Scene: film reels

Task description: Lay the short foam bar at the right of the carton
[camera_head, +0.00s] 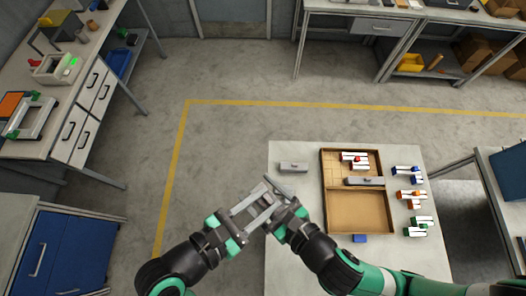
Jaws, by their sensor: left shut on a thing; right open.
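The carton (388,222) is a brown tray with compartments on the pale table. One grey bar (293,167) lies on the table to the left of the carton. Another grey bar (365,181) lies across the inside of the carton. My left gripper (268,202) is shut on a small grey piece (280,187), apparently a foam bar, held left of the carton. My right gripper (279,206) is open and right beside the left one. The two grippers overlap in view, so the exact hold is partly hidden.
White-and-red items (355,160) lie in the carton's upper part; its lower compartment is empty. Blue (408,172), orange (411,198) and green (418,227) items stand right of it.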

